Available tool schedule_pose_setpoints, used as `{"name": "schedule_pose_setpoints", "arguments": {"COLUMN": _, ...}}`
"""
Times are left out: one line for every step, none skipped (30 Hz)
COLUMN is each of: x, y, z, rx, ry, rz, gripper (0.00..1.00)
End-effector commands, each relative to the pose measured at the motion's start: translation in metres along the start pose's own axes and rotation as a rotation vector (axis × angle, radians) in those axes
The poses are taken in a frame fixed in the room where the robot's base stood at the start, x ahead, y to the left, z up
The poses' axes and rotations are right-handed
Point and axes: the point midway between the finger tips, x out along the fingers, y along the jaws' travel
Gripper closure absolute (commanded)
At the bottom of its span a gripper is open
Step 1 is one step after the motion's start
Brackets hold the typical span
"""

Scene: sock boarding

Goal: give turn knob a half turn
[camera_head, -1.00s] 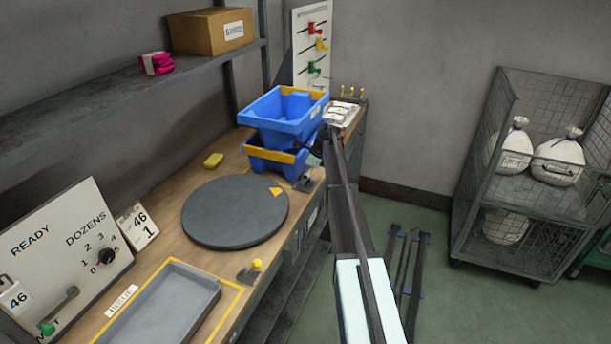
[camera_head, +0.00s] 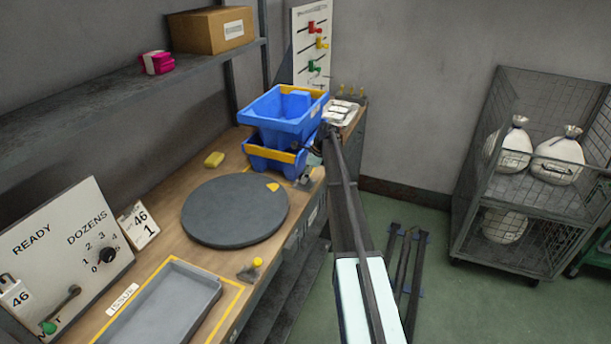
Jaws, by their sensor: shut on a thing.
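My arm reaches away from the camera to the far right end of the bench. My gripper (camera_head: 322,134) is small and dark there, close against the right side of the stacked blue bins (camera_head: 283,116). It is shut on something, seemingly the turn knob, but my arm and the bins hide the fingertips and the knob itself. A black dial knob (camera_head: 107,256) on the white DOZENS panel (camera_head: 60,262) stands far from my gripper, at the lower left. The round grey turntable (camera_head: 232,213) carries a yellow wedge mark (camera_head: 272,187) near its back right rim.
A grey tray (camera_head: 178,305) lies at the bench front, beside a yellow-topped knob (camera_head: 257,263). A board with coloured pegs (camera_head: 313,45) stands behind the bins. A wire cage trolley (camera_head: 530,175) with white sacks stands at the right.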

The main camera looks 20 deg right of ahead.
Motion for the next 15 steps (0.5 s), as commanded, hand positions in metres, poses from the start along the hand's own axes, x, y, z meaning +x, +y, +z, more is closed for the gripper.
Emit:
{"name": "schedule_pose_setpoints", "arguments": {"x": 0.0003, "y": -0.0026, "z": 0.0005, "rx": -0.046, "ry": 0.0, "rz": 0.023, "gripper": 0.86}}
{"name": "schedule_pose_setpoints", "arguments": {"x": 0.0004, "y": -0.0026, "z": 0.0005, "rx": -0.075, "ry": 0.0, "rz": 0.035, "gripper": 0.86}}
{"name": "schedule_pose_setpoints", "arguments": {"x": 0.0005, "y": -0.0028, "z": 0.0005, "rx": -0.113, "ry": 0.0, "rz": 0.05, "gripper": 0.86}}
{"name": "schedule_pose_setpoints", "arguments": {"x": 0.0006, "y": -0.0026, "z": 0.0005, "rx": -0.139, "ry": 0.0, "rz": 0.061, "gripper": 0.86}}
{"name": "schedule_pose_setpoints", "arguments": {"x": 0.0007, "y": -0.0025, "z": 0.0005, "rx": -0.162, "ry": 0.0, "rz": 0.071, "gripper": 0.86}}
{"name": "schedule_pose_setpoints", "arguments": {"x": 0.0008, "y": -0.0024, "z": 0.0005, "rx": -0.189, "ry": 0.0, "rz": 0.081, "gripper": 0.86}}
{"name": "schedule_pose_setpoints", "arguments": {"x": 0.0009, "y": -0.002, "z": 0.0004, "rx": -0.206, "ry": 0.0, "rz": 0.089, "gripper": 0.86}}
{"name": "schedule_pose_setpoints", "arguments": {"x": 0.001, "y": -0.0017, "z": 0.0003, "rx": -0.219, "ry": 0.0, "rz": 0.094, "gripper": 0.86}}
{"name": "schedule_pose_setpoints", "arguments": {"x": 0.001, "y": -0.0015, "z": 0.0002, "rx": -0.233, "ry": 0.0, "rz": 0.099, "gripper": 0.86}}
{"name": "schedule_pose_setpoints", "arguments": {"x": 0.0011, "y": -0.0012, "z": 0.0002, "rx": -0.239, "ry": 0.0, "rz": 0.102, "gripper": 0.86}}
{"name": "schedule_pose_setpoints", "arguments": {"x": 0.0012, "y": -0.001, "z": 0.0001, "rx": -0.243, "ry": -0.001, "rz": 0.103, "gripper": 0.86}}
{"name": "schedule_pose_setpoints", "arguments": {"x": 0.0013, "y": -0.0007, "z": 0.0, "rx": -0.246, "ry": -0.001, "rz": 0.104, "gripper": 0.86}}
{"name": "schedule_pose_setpoints", "arguments": {"x": 0.0013, "y": -0.0005, "z": 0.0, "rx": -0.247, "ry": -0.001, "rz": 0.104, "gripper": 0.86}}
{"name": "schedule_pose_setpoints", "arguments": {"x": 0.0013, "y": -0.0005, "z": 0.0, "rx": -0.247, "ry": -0.001, "rz": 0.104, "gripper": 0.86}}
{"name": "schedule_pose_setpoints", "arguments": {"x": 0.0014, "y": -0.0004, "z": 0.0, "rx": -0.246, "ry": -0.001, "rz": 0.104, "gripper": 0.86}}
